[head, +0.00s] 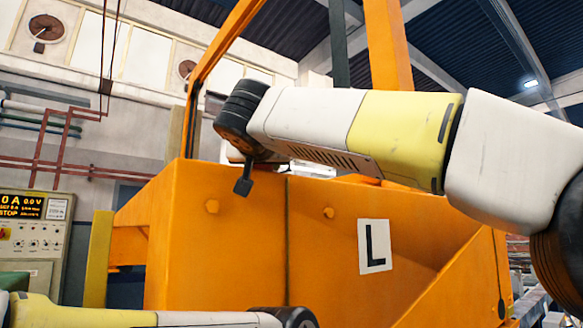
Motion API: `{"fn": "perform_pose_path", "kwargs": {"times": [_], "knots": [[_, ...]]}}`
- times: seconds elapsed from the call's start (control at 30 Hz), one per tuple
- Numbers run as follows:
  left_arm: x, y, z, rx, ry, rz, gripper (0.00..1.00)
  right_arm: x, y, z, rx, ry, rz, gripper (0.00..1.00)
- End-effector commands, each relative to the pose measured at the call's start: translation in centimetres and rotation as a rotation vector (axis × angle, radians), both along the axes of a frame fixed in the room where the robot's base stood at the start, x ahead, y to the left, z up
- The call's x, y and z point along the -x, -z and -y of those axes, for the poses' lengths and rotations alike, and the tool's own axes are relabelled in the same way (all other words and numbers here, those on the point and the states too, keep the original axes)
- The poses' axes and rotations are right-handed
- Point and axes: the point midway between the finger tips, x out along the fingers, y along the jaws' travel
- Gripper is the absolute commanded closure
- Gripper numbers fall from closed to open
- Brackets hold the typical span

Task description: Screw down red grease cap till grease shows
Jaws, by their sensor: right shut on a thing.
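I cannot see the red grease cap or any grease in the head view. My right arm comes in from the right across the upper front of an orange housing (215,265). Its black wrist end is at the housing's upper edge. My right gripper (243,185) shows only as a small dark finger part hanging below the wrist. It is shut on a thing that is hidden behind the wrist. My left arm lies low along the bottom edge, and its gripper is out of view.
A control panel (32,240) with lit readouts stands at the left. Red pipes (62,135) run along the wall.

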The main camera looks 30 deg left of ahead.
Motion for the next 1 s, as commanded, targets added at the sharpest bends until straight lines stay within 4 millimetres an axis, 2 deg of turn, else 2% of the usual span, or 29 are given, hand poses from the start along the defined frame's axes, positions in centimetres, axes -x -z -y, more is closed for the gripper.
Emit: {"fn": "perform_pose_path", "kwargs": {"times": [0.47,0.5,0.6,0.87,1.0], "knots": [[0.0,0.0,0.0,0.0,0.0,0.0,0.57,-0.08,0.27,-0.1,0.004,0.014,-0.005,1.0],[0.0,0.0,0.0,0.0,0.0,0.0,0.57,-0.08,0.27,-0.1,0.004,0.013,-0.005,0.55],[0.0,0.0,0.0,0.0,0.0,0.0,0.57,-0.07,0.22,-0.07,0.003,0.013,-0.004,0.39],[0.0,0.0,0.0,0.0,0.0,0.0,0.57,-0.03,0.12,-0.03,0.002,0.013,-0.002,0.39],[0.0,0.0,0.0,0.0,0.0,0.0,0.57,0.76,0.02,0.36,0.001,0.011,-0.002,0.39]]}}
